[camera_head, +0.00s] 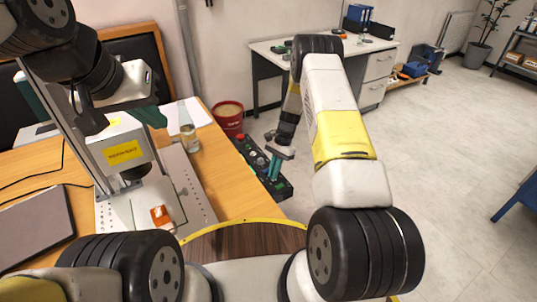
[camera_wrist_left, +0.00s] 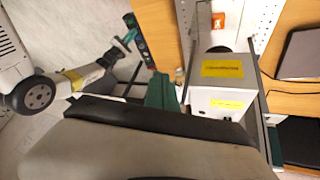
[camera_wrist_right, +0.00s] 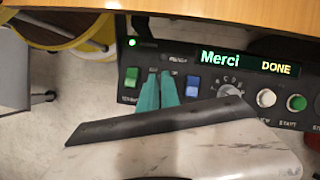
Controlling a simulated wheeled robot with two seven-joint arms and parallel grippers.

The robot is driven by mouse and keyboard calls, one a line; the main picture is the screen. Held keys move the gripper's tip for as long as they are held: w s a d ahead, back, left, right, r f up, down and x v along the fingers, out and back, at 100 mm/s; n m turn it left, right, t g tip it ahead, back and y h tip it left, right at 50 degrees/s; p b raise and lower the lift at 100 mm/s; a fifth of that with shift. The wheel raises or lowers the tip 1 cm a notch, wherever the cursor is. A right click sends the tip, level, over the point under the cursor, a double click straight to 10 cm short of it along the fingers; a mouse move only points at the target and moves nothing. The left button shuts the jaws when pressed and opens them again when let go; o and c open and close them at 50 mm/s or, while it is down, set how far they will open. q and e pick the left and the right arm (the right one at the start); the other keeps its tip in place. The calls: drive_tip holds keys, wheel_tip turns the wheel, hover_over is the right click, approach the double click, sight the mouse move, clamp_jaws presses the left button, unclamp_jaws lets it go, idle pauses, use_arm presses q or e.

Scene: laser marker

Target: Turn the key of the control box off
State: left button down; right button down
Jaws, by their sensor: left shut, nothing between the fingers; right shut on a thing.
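The control box (camera_head: 283,188) is a long black panel at the wooden table's right edge. In the right wrist view its panel (camera_wrist_right: 215,92) shows a lit display (camera_wrist_right: 250,62) reading "Merci DONE", a green switch (camera_wrist_right: 131,76), a blue switch (camera_wrist_right: 192,86), a grey dial (camera_wrist_right: 229,90) and white and green buttons. My right gripper (camera_head: 274,168) is at the box; its teal fingers (camera_wrist_right: 159,92) are shut between the green and blue switches. What they grip, apparently the key, is hidden by the fingers. My left gripper (camera_head: 150,117) is shut and empty beside the laser marker (camera_head: 122,152).
A glass jar (camera_head: 191,140) and a white sheet (camera_head: 188,115) lie on the wooden table (camera_head: 236,198) near the box. A red bucket (camera_head: 229,117) stands on the floor behind. A laptop (camera_head: 36,228) is at the left. The floor at the right is open.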

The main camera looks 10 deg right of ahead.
drive_tip(key=n+g+h, duration=0.1)
drive_tip(key=n, duration=0.3)
drive_tip(key=shift+n, duration=0.3)
drive_tip(key=shift+w+h, duration=0.1)
drive_tip(key=shift+h, duration=0.2)
drive_tip(key=c, duration=1.6)
unclamp_jaws()
drive_tip(key=shift+v, duration=3.95)
drive_tip(key=shift+r, duration=0.1)
